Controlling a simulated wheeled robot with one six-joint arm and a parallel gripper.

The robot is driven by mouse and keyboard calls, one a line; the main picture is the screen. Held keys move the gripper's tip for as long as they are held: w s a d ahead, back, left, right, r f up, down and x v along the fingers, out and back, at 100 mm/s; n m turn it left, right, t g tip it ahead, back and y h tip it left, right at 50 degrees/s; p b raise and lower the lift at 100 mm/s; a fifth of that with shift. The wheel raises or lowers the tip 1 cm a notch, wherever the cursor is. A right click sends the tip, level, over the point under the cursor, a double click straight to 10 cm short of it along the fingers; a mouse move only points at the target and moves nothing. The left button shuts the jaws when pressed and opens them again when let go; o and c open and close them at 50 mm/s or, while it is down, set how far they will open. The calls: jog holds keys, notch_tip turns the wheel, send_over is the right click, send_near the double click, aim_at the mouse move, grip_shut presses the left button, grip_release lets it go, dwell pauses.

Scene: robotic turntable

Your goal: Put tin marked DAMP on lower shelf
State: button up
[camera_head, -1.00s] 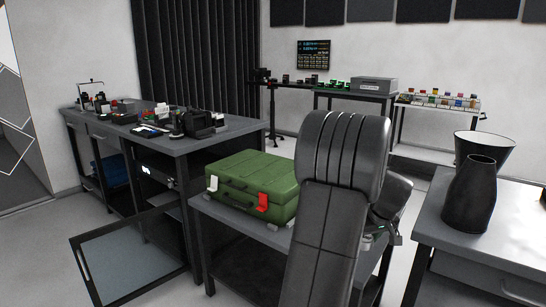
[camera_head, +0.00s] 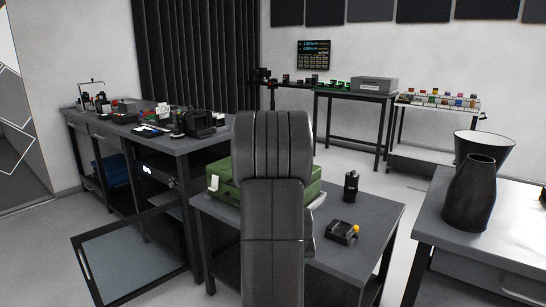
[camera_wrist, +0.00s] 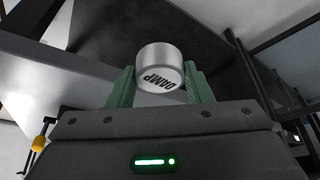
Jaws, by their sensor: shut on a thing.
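The tin marked DAMP (camera_wrist: 160,70) is a short silver cylinder, seen in the wrist view with its lettering turned toward the camera. My gripper (camera_wrist: 160,88) is shut on it, with a green finger on each side. In the head view my own arm hides both the gripper and the tin. A low table (camera_head: 362,222) stands in front of me, with dark space beneath its top. Its lower shelf is mostly hidden behind my arm.
An open glass door (camera_head: 130,262) juts out at left.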

jog(key=s+a+f, duration=0.2)
jog(key=a, duration=0.4)
jog(key=w+r+p, duration=0.3)
jog(key=r+p, duration=1.6)
jog(key=p, duration=0.5)
